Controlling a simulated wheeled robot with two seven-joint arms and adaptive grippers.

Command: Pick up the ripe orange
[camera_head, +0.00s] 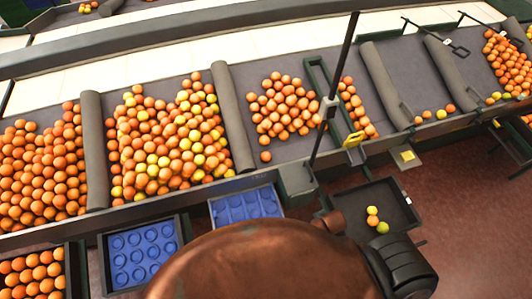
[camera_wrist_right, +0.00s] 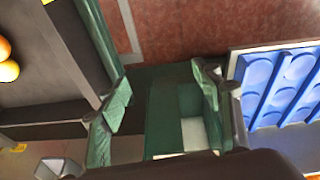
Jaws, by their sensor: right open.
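In the head view, a dark tray (camera_head: 398,197) at the lower right holds a few fruits. Among them is an orange fruit (camera_head: 373,220), with a yellow-green one (camera_head: 383,228) close beside it. In the right wrist view, part of an orange fruit (camera_wrist_right: 3,48) and a paler yellow one (camera_wrist_right: 8,72) show at the left edge. My right gripper (camera_wrist_right: 162,82) is open and empty in that view, its fingers spread over a green frame, with the fruits off to the left. My left gripper is not in view.
Sloped bays hold large piles of oranges (camera_head: 165,140). Blue cupped trays (camera_head: 142,255) lie below the bays; one blue tray (camera_wrist_right: 285,85) is right of my right gripper. A dark crate of oranges (camera_head: 32,270) stands lower left. Reddish floor (camera_head: 465,225) is clear.

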